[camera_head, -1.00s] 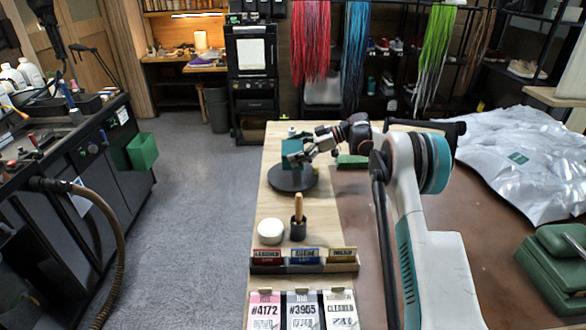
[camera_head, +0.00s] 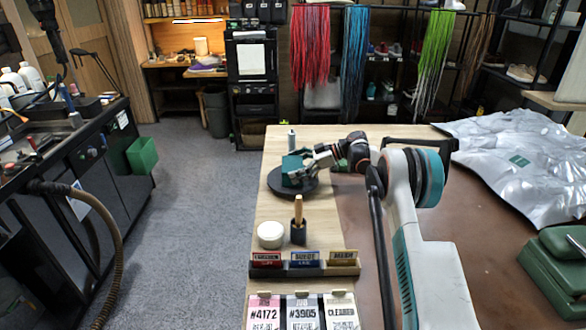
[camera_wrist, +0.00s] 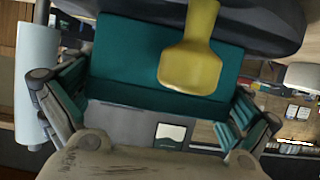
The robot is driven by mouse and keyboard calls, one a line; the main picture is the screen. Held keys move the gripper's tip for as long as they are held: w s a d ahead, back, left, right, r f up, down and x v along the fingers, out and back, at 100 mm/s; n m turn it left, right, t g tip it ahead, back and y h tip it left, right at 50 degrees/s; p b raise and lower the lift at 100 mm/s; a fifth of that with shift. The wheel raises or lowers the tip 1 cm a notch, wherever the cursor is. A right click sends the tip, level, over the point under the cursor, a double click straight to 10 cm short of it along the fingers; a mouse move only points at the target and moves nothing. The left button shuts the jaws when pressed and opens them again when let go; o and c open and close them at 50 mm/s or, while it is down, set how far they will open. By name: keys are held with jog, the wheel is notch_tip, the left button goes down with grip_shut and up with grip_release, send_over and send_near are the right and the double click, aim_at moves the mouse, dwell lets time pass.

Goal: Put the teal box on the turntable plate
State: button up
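The teal box (camera_head: 291,168) is over the black round turntable plate (camera_head: 279,187) and looks to sit on it. Any small gap beneath the box cannot be made out. My gripper (camera_head: 301,167) reaches in from the right with its fingers on either side of the box. In the wrist view the teal box (camera_wrist: 135,55) fills the space between the two fingers of my gripper (camera_wrist: 160,95), which look shut on its sides. The dark plate (camera_wrist: 270,22) shows at the top of that view. A yellow shape (camera_wrist: 190,65) covers part of the box.
In front are a white round tin (camera_head: 271,234), a dark cup with a wooden-handled tool (camera_head: 298,230), and a label rack (camera_head: 304,269). A silver sheet (camera_head: 530,160) and a green case (camera_head: 557,265) lie at the right.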

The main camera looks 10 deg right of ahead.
dwell(0.3)
jog(key=p+v, duration=0.3)
jog(key=v, duration=0.9)
jog(key=shift+r, duration=0.15)
